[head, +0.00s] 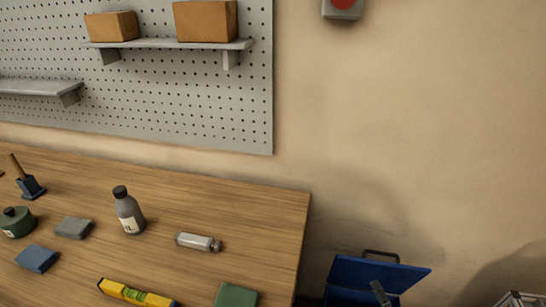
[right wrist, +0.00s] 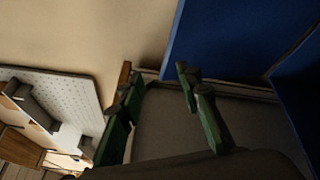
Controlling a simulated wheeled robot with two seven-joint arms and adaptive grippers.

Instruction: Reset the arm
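My right gripper (right wrist: 156,85) shows in the right wrist view with its two green-and-dark fingers spread apart and nothing seen between them. A large blue surface (right wrist: 225,40) lies just beyond and to the right of its fingertips. In the head view, a small grey piece (head: 380,293) at the bottom edge overlaps the blue box (head: 375,272); it looks like part of my right gripper, but most of it is out of frame. My left gripper is in neither view.
The wooden table (head: 265,215) holds a grey bottle (head: 129,212), a small silver canister (head: 198,242), a yellow level (head: 135,293), a green block (head: 235,296) and other items. A pegboard (head: 190,95) with shelves is on the wall.

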